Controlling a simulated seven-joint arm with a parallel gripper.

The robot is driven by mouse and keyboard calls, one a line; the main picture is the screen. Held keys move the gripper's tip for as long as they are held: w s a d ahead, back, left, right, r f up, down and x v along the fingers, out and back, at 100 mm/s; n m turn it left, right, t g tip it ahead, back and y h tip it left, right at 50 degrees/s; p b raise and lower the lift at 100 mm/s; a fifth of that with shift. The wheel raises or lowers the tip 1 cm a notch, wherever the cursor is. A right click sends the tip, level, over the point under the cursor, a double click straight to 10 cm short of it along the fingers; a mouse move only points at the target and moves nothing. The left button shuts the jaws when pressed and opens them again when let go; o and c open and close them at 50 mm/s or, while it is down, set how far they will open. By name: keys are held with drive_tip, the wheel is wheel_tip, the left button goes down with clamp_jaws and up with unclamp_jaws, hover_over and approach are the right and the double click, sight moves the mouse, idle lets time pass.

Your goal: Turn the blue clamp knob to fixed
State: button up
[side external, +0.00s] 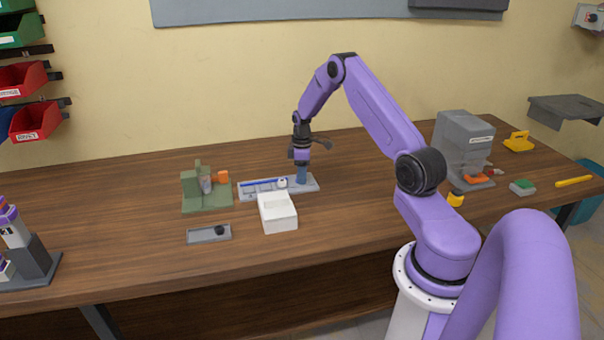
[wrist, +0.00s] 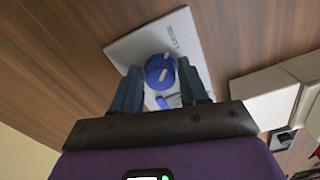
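The blue clamp knob (wrist: 160,72) is round with a raised grip bar across its top. My gripper (wrist: 160,66) points down with one finger on each side of the knob. Narrow gaps show between knob and fingers, so it looks open. In the side external view my gripper (side external: 302,179) is low over the right end of the grey fixture (side external: 313,188). Its fingers hide the knob there. A blue bar (side external: 262,183) lies along the fixture, left of a small white round part (side external: 282,183).
A white box (side external: 277,212) stands just in front of the fixture. A green stand (side external: 207,203) is to the left, with a grey tray (side external: 200,236) in front of it. A grey machine (side external: 462,140) stands at the right. The table behind the fixture is clear.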

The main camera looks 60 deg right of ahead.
drive_tip(key=c, duration=0.6)
drive_tip(key=shift+c, duration=0.2)
drive_tip(key=shift+m, duration=0.3)
drive_tip(key=m, duration=0.3)
drive_tip(key=shift+a+m, duration=0.1)
drive_tip(key=shift+m, duration=0.2)
drive_tip(key=m, duration=0.4)
drive_tip(key=shift+m, duration=0.3)
drive_tip(key=m, duration=0.4)
drive_tip(key=shift+a+m, duration=0.1)
drive_tip(key=shift+m, duration=2.4)
